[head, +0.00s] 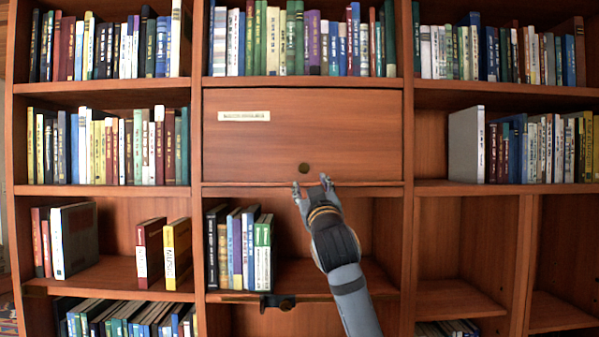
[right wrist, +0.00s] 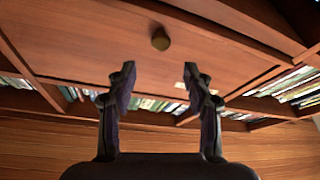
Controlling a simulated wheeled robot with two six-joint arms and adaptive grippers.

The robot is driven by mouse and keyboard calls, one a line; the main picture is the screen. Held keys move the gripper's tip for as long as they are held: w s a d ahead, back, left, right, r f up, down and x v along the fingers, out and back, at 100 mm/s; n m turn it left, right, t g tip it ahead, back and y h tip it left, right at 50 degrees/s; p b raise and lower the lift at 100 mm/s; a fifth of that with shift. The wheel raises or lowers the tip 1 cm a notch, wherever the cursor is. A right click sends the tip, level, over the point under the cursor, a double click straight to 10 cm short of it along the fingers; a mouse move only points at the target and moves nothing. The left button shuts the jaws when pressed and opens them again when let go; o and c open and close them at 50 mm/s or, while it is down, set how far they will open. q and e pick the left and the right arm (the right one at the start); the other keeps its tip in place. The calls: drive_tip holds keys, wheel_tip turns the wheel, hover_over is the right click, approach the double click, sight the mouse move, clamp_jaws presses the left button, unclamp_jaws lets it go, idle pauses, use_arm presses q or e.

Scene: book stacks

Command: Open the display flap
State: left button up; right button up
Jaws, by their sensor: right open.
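The display flap (head: 340,135) is a reddish-brown wooden panel in the middle bay of the shelves. In the right wrist view the flap (right wrist: 90,45) fills the upper part. The knob (right wrist: 160,39) shows beyond and between the open fingertips (right wrist: 160,78), apart from them. My left gripper is in neither view.
Book rows (head: 300,40) fill the shelf above the flap. Below it, an open compartment holds several upright books (head: 238,250) at its left. A dark fitting (head: 277,302) sits on the shelf edge below. Vertical dividers (head: 408,200) stand on both sides of the bay.

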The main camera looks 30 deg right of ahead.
sight(304, 169)
drive_tip(key=p+x, duration=0.5)
drive_tip(key=x, duration=0.4)
drive_tip(key=shift+w+d+r, duration=0.1)
drive_tip(key=shift+w+r, duration=0.05)
drive_tip(key=shift+r, duration=0.05)
drive_tip(key=shift+w+d, duration=0.1)
drive_tip(key=shift+w, duration=0.25)
drive_tip(key=shift+f, duration=0.1)
clamp_jaws()
